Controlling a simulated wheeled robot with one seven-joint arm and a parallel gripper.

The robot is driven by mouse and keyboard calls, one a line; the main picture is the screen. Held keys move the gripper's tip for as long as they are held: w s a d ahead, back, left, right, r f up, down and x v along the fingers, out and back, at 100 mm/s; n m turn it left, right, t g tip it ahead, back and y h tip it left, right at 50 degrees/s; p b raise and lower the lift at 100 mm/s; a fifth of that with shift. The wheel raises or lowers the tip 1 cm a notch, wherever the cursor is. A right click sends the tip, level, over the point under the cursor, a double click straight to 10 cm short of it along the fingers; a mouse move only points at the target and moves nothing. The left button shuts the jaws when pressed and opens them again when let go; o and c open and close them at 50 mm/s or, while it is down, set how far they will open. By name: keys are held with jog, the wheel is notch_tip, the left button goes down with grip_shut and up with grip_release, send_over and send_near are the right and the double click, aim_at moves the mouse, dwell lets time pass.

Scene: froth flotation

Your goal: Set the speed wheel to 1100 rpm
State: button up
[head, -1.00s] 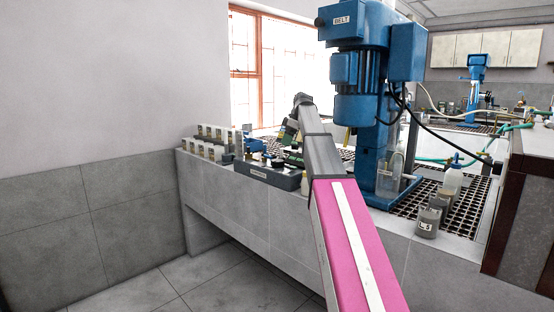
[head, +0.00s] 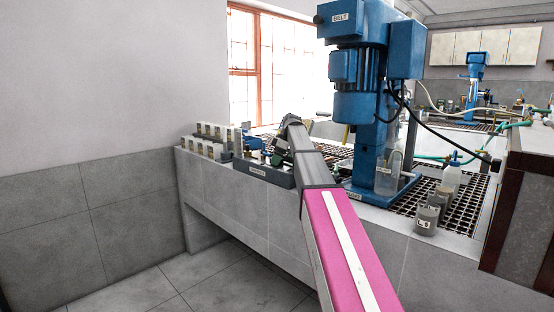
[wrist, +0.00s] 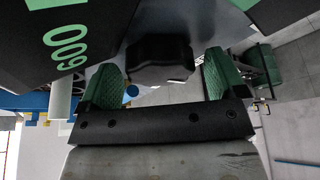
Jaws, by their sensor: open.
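In the wrist view, a black dial surface (wrist: 28,45) carries a large green "600" and a green block; it looks like part of the speed wheel. No 1100 mark shows. My gripper (wrist: 160,78) is open, with a green-padded finger on each side. A dark rounded block (wrist: 160,58) stands between and slightly beyond the fingers; I cannot tell whether it is the wheel's grip or whether a finger touches it. In the head view, the blue flotation machine (head: 358,70) stands right of my arm. The wheel is not clear there, and my arm hides most of the gripper.
A grey tray (head: 262,172) with small equipment lies beside my arm's far end. Pale containers (head: 205,145) stand left on the bench. Open floor lies at front left.

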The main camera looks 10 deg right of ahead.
jog(key=c, duration=0.9)
jog(key=shift+m+t, duration=0.3)
jog(key=shift+m, duration=0.5)
jog(key=o, duration=0.9)
jog(key=v, duration=1)
jog(key=shift+r, duration=0.4)
jog(key=shift+d, duration=0.1)
